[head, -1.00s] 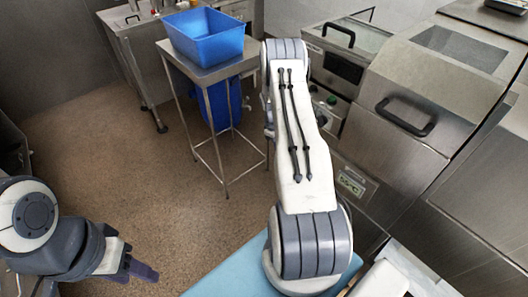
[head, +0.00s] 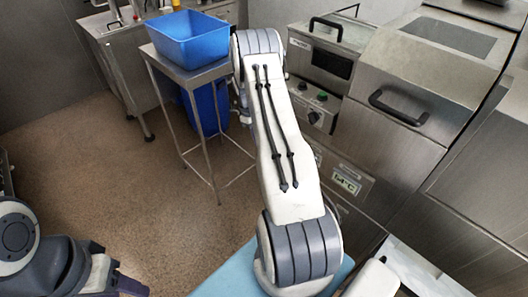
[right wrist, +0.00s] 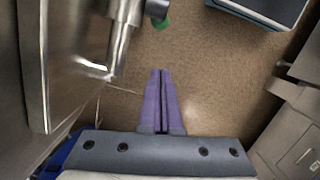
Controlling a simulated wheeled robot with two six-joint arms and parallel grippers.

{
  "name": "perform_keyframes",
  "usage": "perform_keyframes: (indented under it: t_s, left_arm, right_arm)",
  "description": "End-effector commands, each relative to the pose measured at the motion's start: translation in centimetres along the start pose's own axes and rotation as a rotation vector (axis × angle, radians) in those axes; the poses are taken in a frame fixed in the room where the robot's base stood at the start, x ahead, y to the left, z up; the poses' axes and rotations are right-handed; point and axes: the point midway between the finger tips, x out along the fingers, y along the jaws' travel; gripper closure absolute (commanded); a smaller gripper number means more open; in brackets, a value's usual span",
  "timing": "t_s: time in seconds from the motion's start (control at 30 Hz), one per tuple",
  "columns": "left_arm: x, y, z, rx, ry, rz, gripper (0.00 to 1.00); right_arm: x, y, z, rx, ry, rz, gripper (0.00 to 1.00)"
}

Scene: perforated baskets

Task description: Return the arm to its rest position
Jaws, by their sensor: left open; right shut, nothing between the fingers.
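My right arm (head: 285,150) stretches up the middle of the head view, bent at its big grey joints. Its gripper is hidden there behind the arm. In the right wrist view the right gripper's purple fingers (right wrist: 160,74) are together, with nothing between them, above brown floor. My left gripper (head: 132,286) is at the lower left edge of the head view, partly cut off by the frame. It is open and empty over the floor. No perforated basket can be made out.
A blue bin (head: 188,38) stands on a small steel table (head: 190,76), with another blue bin (head: 207,105) below. Steel machines with a black handle (head: 398,108) fill the right side. In the right wrist view, metal equipment (right wrist: 75,50) is close at left. Floor is open at left.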

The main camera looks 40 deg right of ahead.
Motion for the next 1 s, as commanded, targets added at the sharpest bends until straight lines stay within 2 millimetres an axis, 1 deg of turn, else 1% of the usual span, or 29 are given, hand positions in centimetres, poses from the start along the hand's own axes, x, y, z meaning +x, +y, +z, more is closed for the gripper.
perform_keyframes:
  t_s: [0.03, 0.1, 0.2, 0.3, 0.43, 0.63, 0.73, 0.77, 0.87, 0.97, 1.0]
  left_arm:
    - [0.6, 0.0, 0.0, 0.0, 0.001, 0.0, 0.5]
    - [0.9, -0.1, 0.0, 0.0, 0.0, 0.0, 0.5]
    - [1.2, -0.1, 0.0, 0.0, 0.0, 0.0, 0.5]
    - [1.3, -0.1, 0.1, 0.0, 0.0, 0.0, 0.5]
    - [1.4, -0.1, 0.1, 0.0, 0.0, 0.0, 0.5]
    - [1.3, -0.1, 0.1, 0.0, 0.0, 0.0, 0.5]
    - [1.3, -0.1, 0.1, 0.0, 0.0, 0.0, 0.5]
    - [1.3, -0.1, 0.1, 0.0, 0.0, 0.0, 0.5]
    - [1.3, -0.1, 0.1, 0.0, 0.0, 0.0, 0.5]
    - [1.3, -0.1, 0.1, 0.0, 0.0, 0.0, 0.5]
    - [1.3, -0.1, 0.1, 0.0, 0.0, 0.0, 0.5]
  right_arm:
    - [-1.0, 0.4, 0.1, 0.008, 0.004, 0.002, 1.0]
    - [-2.3, 0.7, 0.2, 0.012, 0.004, 0.002, 1.0]
    - [-3.9, 0.7, 0.2, 0.012, 0.003, 0.0, 1.0]
    - [-5.0, 0.7, 0.1, 0.011, 0.002, 0.0, 1.0]
    - [-5.7, 0.6, 0.1, 0.009, 0.002, 0.0, 1.0]
    - [-5.8, 0.5, 0.0, 0.008, 0.002, -0.001, 1.0]
    - [-6.6, -0.5, -0.5, -0.001, 0.007, 0.003, 1.0]
    - [-7.0, -1.1, -0.9, -0.007, 0.01, 0.005, 1.0]
    - [-9.5, -5.0, -2.4, -0.039, 0.03, 0.015, 1.0]
    - [-13.0, -11.2, -3.7, -0.085, 0.059, 0.026, 1.0]
    - [-14.3, -14.0, -3.9, -0.105, 0.072, 0.029, 1.0]
